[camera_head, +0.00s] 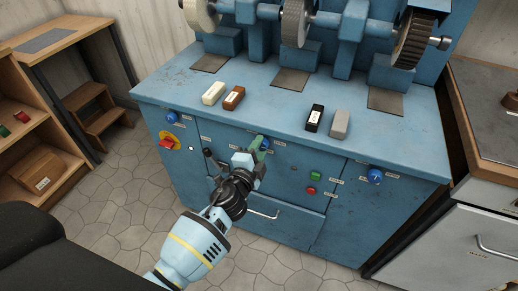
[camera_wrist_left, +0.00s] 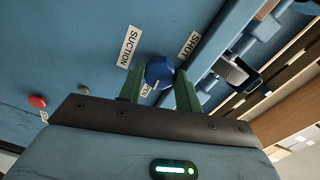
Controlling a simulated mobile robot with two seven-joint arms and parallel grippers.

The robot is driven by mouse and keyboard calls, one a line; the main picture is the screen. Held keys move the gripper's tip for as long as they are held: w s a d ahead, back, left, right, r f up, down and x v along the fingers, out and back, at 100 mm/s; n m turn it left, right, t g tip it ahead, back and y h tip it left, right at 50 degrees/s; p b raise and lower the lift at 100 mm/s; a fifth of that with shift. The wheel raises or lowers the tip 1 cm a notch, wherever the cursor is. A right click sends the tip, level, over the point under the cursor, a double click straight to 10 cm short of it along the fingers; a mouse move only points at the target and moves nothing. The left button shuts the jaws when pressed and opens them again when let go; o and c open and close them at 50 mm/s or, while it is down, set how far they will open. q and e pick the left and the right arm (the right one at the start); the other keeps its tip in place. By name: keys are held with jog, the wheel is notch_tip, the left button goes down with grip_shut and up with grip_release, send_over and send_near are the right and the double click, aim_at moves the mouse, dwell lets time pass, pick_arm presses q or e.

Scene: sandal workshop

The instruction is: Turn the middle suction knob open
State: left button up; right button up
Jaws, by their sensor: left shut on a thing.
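The middle suction knob (camera_wrist_left: 160,72) is round and blue on the front panel of the blue machine. In the head view the knob (camera_head: 265,141) is partly hidden by my left gripper (camera_head: 260,148). In the left wrist view the green fingers of my left gripper (camera_wrist_left: 160,88) stand on both sides of the knob, shut on it. A small pale mark shows near the knob's lower edge, towards a partly hidden label that seems to read OPEN. The labels SUCTION (camera_wrist_left: 130,47) and SHUT (camera_wrist_left: 189,45) sit above the knob. My right gripper is out of view.
Other blue knobs sit at the left (camera_head: 171,117) and right (camera_head: 375,176) of the panel. A red switch (camera_head: 167,143), a green button (camera_head: 315,175) and a red button (camera_head: 310,190) are nearby. A drawer handle (camera_head: 263,214) lies below. Several blocks rest on the machine's top.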

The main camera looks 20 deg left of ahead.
pick_arm(q)
jog(key=shift+m, duration=0.6)
jog(key=o, duration=1)
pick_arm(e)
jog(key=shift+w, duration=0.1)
pick_arm(q)
jog(key=s, duration=0.8)
jog(key=shift+a+r, duration=0.15)
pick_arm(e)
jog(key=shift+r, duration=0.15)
pick_arm(q)
jog(key=shift+w, duration=0.1)
jog(key=s+f+n+g+p, duration=0.2)
jog(key=s+n, duration=0.3)
jog(key=s, duration=0.7)
jog(key=s+a+f+n+g+h+p, duration=0.1)
jog(key=s+f+n+g+p, duration=0.2)
jog(key=s, duration=0.9)
jog(key=s+f+n+g+p, duration=0.3)
jog(key=s+n+p, duration=0.2)
jog(key=s, duration=0.8)
jog(key=shift+a+n+g, duration=0.2)
jog(key=shift+n+g, duration=0.2)
jog(key=shift+n, duration=0.5)
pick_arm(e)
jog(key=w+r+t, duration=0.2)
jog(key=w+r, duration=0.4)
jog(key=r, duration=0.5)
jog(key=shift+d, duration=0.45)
